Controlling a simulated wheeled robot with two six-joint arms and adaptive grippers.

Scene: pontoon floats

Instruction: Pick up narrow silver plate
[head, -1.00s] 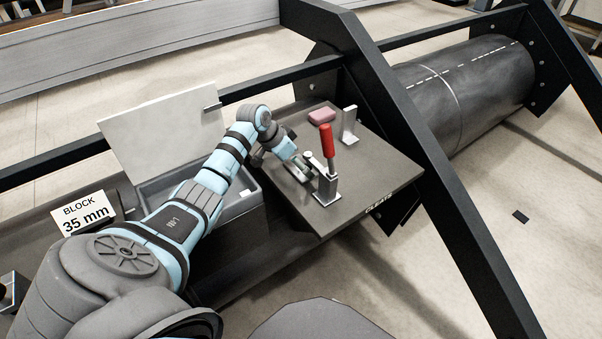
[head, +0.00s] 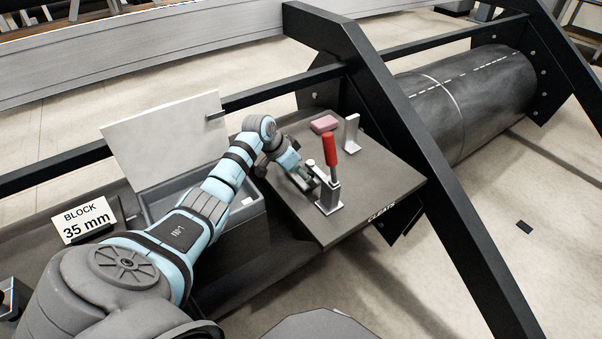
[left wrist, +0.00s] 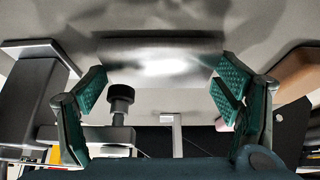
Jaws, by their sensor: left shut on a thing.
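The narrow silver plate (left wrist: 160,62) shows in the left wrist view as a shiny bar spanning the gap between my two teal fingers. My left gripper (left wrist: 160,85) is shut on it, with a finger at each end. In the head view my left gripper (head: 304,180) is low over the dark board, just left of the red-handled toggle clamp (head: 331,162). The plate is mostly hidden there by the gripper. I cannot tell whether the plate touches the board. My right gripper is in neither view.
The clamp's black tip (left wrist: 121,96) is close beside one finger. A pink block (head: 324,124) and an upright silver bracket (head: 351,132) stand behind, on the board (head: 385,178) marked CLEATS. An open grey box (head: 240,208) is under my arm. A black frame beam (head: 420,130) borders the right.

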